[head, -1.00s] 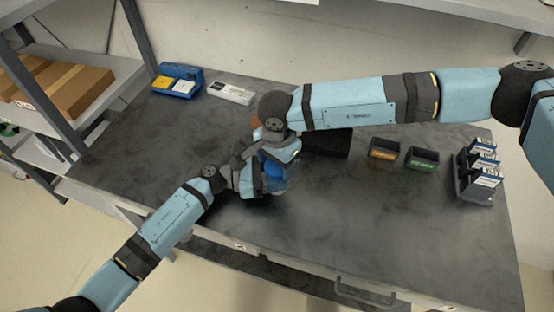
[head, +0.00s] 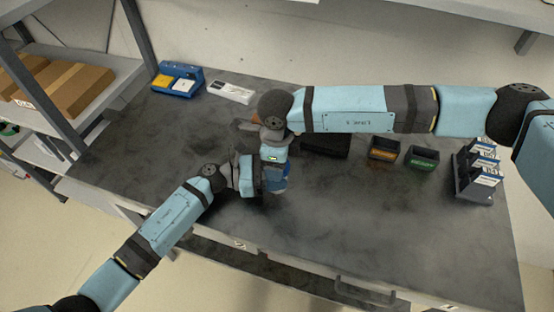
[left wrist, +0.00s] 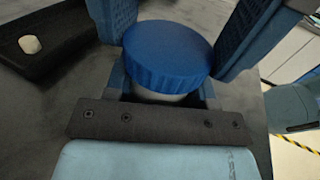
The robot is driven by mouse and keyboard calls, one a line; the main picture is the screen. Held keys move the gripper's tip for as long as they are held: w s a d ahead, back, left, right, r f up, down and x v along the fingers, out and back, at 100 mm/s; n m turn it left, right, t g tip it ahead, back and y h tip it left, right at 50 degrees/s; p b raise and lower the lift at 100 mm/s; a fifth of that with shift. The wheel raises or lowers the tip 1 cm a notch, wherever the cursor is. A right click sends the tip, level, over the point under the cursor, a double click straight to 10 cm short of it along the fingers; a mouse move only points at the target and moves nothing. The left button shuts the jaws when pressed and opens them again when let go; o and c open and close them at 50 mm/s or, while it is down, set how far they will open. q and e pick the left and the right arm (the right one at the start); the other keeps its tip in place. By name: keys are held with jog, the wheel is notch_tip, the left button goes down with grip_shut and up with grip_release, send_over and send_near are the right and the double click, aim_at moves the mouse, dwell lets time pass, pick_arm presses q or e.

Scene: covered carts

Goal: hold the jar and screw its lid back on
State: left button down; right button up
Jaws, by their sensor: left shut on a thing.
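The jar's blue ribbed lid (left wrist: 168,52) sits on top of the pale jar (left wrist: 160,97) in the left wrist view; whether it is threaded cannot be seen. Only a strip of the jar shows below the lid. My left gripper (head: 258,178) is shut on the jar, just above the table. My right gripper (head: 277,178) comes down from above at the same place. Its blue ribbed fingers stand on both sides of the lid in the left wrist view; whether they press on it is unclear.
A dark tray (head: 325,148) lies behind the grippers; in the left wrist view the tray (left wrist: 20,62) holds a small pale piece. Two small bins (head: 384,150) and a rack of boxes (head: 474,186) stand right. A blue holder (head: 178,80) stands back left. The front table (head: 360,230) is clear.

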jog(key=o, duration=1.1)
notch_tip(320, 180, up, 12)
jog(key=shift+r, duration=0.1)
pick_arm(q)
jog(key=shift+c, duration=1.9)
grip_release()
jog(key=shift+a, duration=0.1)
jog(key=a+b, duration=0.1)
jog(key=a, duration=0.3)
jog(key=a+b, duration=0.1)
jog(key=a, duration=0.4)
jog(key=s+a+b, duration=0.1)
jog(key=a, duration=0.3)
jog(key=shift+a, duration=0.3)
pick_arm(e)
notch_tip(320, 180, down, 3)
jog(key=shift+f, duration=0.15)
